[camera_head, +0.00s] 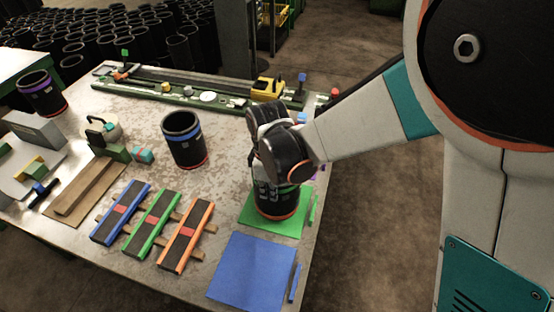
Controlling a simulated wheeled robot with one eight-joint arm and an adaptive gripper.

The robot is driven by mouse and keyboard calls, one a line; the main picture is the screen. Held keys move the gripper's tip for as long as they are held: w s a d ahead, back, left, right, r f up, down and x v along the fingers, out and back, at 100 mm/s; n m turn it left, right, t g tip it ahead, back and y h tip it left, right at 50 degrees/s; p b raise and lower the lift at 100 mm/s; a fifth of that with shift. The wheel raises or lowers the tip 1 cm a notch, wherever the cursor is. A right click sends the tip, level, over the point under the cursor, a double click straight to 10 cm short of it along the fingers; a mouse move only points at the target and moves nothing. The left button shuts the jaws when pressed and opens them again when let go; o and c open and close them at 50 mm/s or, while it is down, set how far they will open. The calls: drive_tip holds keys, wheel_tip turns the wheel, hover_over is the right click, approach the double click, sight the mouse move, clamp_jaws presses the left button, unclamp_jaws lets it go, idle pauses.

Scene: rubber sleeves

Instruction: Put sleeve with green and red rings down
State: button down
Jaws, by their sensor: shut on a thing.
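My gripper (275,165) is at the table's right side, shut on a dark sleeve (272,200). The sleeve stands upright on or just above the green mat (291,226); I cannot tell whether it touches. A red-orange ring shows at its lower edge. My gripper hides its upper part, so a green ring is not clearly visible. A black sleeve with a blue ring and a red ring (184,142) stands at the table's middle. A sleeve with a purple ring (41,93) stands at the far left.
A blue mat (252,272) lies bare in front of the green mat. Blue, green and orange edged strips (152,222) lie to the left. A long rail fixture (200,88) runs along the back. Many black sleeves (120,35) stand beyond the table.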

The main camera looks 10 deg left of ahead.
drive_tip(key=shift+f, duration=0.4)
drive_tip(key=c, duration=1.7)
unclamp_jaws()
drive_tip(key=r+p, duration=0.1)
drive_tip(key=r, duration=0.3)
drive_tip(key=r+p, duration=0.1)
drive_tip(key=r, duration=0.3)
drive_tip(key=r+p, duration=0.1)
drive_tip(key=r, duration=0.3)
drive_tip(key=shift+s+r, duration=0.15)
drive_tip(key=shift+s, duration=0.1)
drive_tip(key=shift+w, duration=0.1)
